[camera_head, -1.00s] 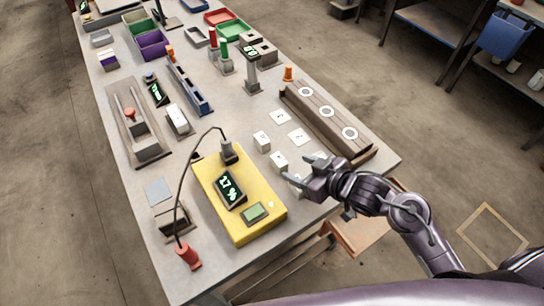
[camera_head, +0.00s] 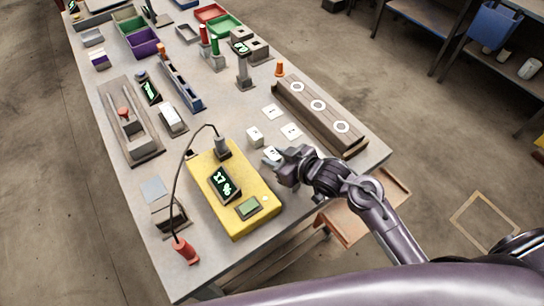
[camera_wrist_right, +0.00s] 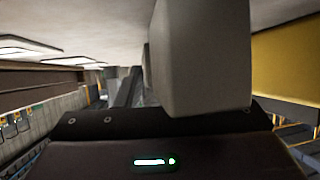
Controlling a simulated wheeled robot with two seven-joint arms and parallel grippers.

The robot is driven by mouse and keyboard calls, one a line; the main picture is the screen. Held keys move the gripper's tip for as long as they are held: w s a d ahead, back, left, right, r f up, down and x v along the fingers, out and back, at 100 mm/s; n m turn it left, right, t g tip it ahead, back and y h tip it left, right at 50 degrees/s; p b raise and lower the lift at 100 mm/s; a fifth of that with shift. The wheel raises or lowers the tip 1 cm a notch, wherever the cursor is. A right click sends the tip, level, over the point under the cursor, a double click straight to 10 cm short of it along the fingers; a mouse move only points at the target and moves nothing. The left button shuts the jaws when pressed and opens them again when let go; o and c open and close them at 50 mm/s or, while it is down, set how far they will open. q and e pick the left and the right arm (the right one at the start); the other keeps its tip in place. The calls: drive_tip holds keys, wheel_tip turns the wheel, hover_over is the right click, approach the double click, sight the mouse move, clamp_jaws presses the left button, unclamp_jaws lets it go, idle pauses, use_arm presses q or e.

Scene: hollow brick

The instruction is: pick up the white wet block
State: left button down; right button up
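Two small white blocks show in the head view, a farther one (camera_head: 254,136) and a nearer one (camera_head: 271,155) just beyond my right gripper (camera_head: 284,170). A third block seen earlier nearer the table edge is now hidden by this gripper. In the right wrist view a pale block (camera_wrist_right: 200,55) fills the middle, very close to the gripper body. I cannot tell which of the blocks it is, nor whether the fingers are closed on it. No block looks visibly wet. My left gripper is not in view.
A yellow meter box (camera_head: 236,190) with a lit display and a cable stands left of the gripper. Flat white tiles (camera_head: 291,131) and a long wooden rack (camera_head: 320,112) with white rings lie to the right. Trays and small fixtures crowd the far table.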

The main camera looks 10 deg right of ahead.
drive_tip(key=c, duration=0.6)
drive_tip(key=shift+o, duration=0.2)
drive_tip(key=shift+r, duration=0.15)
